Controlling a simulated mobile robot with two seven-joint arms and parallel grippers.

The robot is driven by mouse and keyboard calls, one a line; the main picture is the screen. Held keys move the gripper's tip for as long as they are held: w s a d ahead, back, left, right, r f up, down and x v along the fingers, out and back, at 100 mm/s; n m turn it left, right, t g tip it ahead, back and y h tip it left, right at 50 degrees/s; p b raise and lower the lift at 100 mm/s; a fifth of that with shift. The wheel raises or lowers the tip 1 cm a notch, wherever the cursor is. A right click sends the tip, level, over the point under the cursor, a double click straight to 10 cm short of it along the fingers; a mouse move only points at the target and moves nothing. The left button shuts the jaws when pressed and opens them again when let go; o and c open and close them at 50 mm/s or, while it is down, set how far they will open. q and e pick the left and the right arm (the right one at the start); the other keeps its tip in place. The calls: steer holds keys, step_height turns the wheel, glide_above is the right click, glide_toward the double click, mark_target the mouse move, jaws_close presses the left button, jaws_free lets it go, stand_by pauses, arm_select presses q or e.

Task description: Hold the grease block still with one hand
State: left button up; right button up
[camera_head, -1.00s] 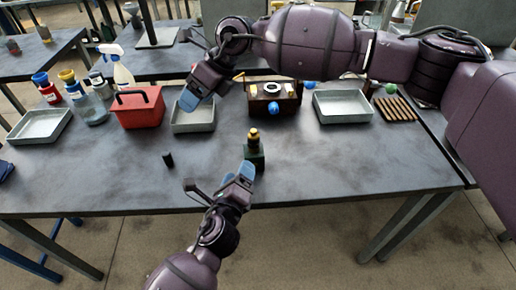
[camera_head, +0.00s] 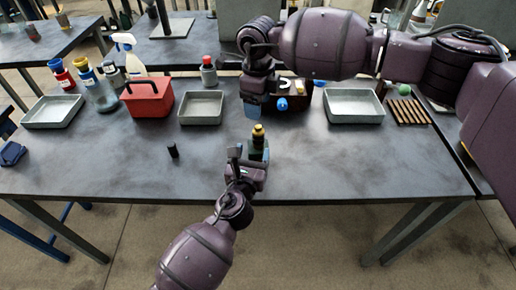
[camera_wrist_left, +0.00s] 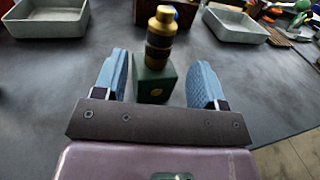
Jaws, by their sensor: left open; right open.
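The grease block is a dark green block (camera_head: 259,153) with a brass fitting (camera_head: 258,134) standing upright on top, near the table's front edge. In the left wrist view the block (camera_wrist_left: 153,84) stands between and slightly beyond my fingers. My left gripper (camera_head: 250,158) is open, with one blue finger on each side of the block; a gap shows beside both fingers (camera_wrist_left: 158,72). My right gripper (camera_head: 252,108) is open and empty, pointing down above the table behind and slightly left of the fitting. Its fingers are partly hidden in the head view.
A small black cylinder (camera_head: 173,150) stands to the left. Behind are a red toolbox (camera_head: 148,99), a middle grey tray (camera_head: 202,107), a right grey tray (camera_head: 354,105), a dark box with a blue knob (camera_head: 283,104) and several bottles. The table's front left and right are clear.

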mark_target(257, 140)
arm_select(q)
steer(key=shift+x, duration=2.95)
steer(key=shift+c, duration=0.2)
jaws_close()
jaws_free()
steer(key=shift+s, duration=0.2)
